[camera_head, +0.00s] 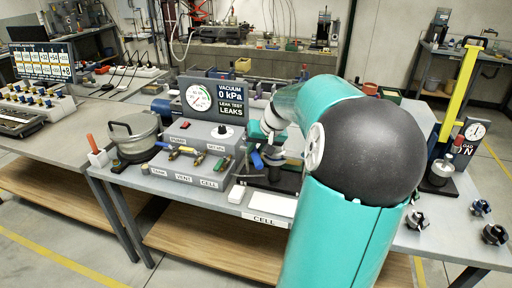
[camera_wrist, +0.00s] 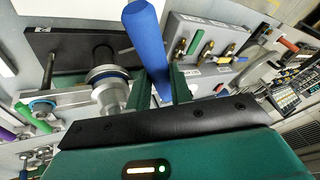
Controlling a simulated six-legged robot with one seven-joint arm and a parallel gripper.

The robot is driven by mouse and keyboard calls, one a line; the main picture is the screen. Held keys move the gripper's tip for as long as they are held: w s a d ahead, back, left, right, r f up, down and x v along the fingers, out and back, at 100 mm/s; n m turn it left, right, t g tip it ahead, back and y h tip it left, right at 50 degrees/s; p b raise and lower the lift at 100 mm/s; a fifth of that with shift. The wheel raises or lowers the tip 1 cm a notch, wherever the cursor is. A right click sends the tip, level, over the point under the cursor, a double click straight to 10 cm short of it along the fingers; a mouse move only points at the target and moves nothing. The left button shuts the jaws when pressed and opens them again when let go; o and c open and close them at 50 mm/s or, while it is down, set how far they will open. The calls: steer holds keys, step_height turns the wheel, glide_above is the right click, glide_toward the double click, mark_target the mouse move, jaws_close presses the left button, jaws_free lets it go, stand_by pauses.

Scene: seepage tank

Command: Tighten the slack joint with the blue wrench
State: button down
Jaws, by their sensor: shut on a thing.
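In the wrist view my gripper (camera_wrist: 161,84) is shut on the blue handle of the blue wrench (camera_wrist: 145,32), with a teal finger on each side. The blue handle also shows in the head view (camera_head: 257,160), beside my arm. Left of the handle in the wrist view is a round metal fitting with a blue ring (camera_wrist: 107,75), on a black plate (camera_wrist: 65,47). I cannot tell whether the wrench's jaw is on a joint. The leak panel (camera_head: 231,97) reads vacuum 0 kPa and "LEAKS". My arm hides much of the cell area in the head view.
A grey valve box (camera_head: 195,165) with brass valves stands left of the cell, and a lidded pot (camera_head: 133,135) is farther left. Green (camera_wrist: 22,110) and purple handles lie at the wrist view's left. A yellow-levered gauge stand (camera_head: 455,115) and dark knobs stand at the right.

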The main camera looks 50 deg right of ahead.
steer(key=shift+f, duration=0.8)
steer(key=shift+w+a, duration=0.1)
steer(key=a+m, duration=0.1)
steer(key=w+m+h, duration=0.1)
steer(key=shift+w+a+m, duration=0.25)
steer(key=shift+a+m, duration=0.05)
steer(key=shift+a, duration=0.05)
steer(key=shift+w, duration=0.1)
steer(key=shift+w+a+m+h, duration=0.75)
steer(key=shift+w+m, duration=0.15)
steer(key=shift+m, duration=0.3)
steer(key=shift+w+a, duration=0.1)
steer(key=shift+w, duration=0.1)
steer(key=shift+w+m, duration=0.15)
steer(key=shift+m, duration=0.25)
